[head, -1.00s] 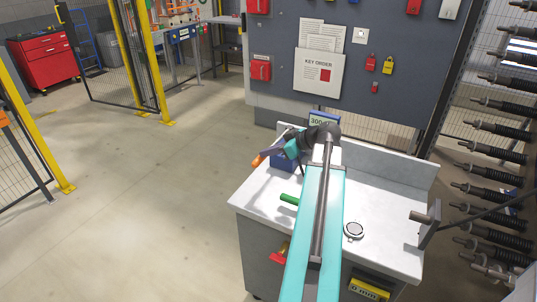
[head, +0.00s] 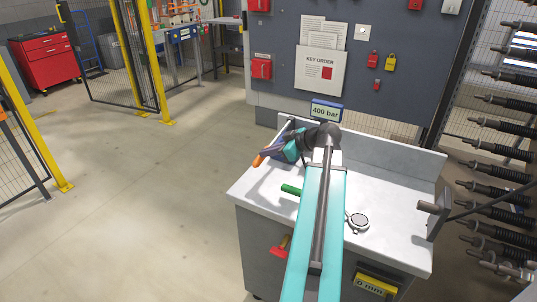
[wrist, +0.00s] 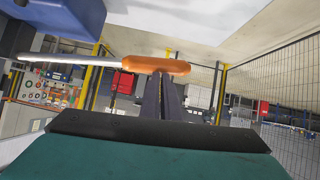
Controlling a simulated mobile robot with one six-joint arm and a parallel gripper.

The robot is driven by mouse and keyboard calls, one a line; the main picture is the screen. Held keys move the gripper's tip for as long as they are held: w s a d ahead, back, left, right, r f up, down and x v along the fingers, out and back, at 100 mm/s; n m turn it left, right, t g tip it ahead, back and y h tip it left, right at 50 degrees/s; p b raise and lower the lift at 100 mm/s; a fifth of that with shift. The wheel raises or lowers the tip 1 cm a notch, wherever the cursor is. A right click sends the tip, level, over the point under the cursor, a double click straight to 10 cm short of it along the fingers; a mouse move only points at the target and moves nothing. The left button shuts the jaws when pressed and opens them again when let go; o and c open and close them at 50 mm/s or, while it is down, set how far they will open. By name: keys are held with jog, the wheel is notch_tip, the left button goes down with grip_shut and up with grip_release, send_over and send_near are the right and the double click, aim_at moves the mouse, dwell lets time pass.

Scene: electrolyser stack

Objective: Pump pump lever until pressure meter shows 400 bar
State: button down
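The pressure meter (head: 325,111) stands at the back of the bench and reads 400 bar. The pump lever has an orange handle (head: 258,161), which sticks out left of my gripper (head: 268,154). In the wrist view the orange handle (wrist: 155,65) lies crosswise at my fingertips (wrist: 163,76), with its pale rod (wrist: 75,52) running left. The fingers are close together, with only a thin slit between them. They look shut against the handle rather than around it. The blue pump body (wrist: 60,15) shows at the wrist view's upper left; my arm hides much of the pump in the head view.
The white bench (head: 390,195) holds a green handle (head: 291,189), a round gauge-like object (head: 358,221) and a grey bracket (head: 434,215) at its right edge. A yellow display (head: 375,285) reads 0 mm. Black spring-covered rods (head: 500,150) stand at right. The floor at left is clear.

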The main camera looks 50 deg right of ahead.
jog(key=shift+s+a+f, duration=0.15)
jog(key=shift+a+f, duration=0.05)
jog(key=shift+f, duration=0.45)
jog(key=shift+r, duration=0.15)
jog(key=s+d+r, duration=0.1)
jog(key=s+r, duration=0.8)
jog(key=r, duration=0.1)
jog(key=shift+d+r, duration=0.15)
jog(key=shift+r, duration=0.05)
dwell(0.7)
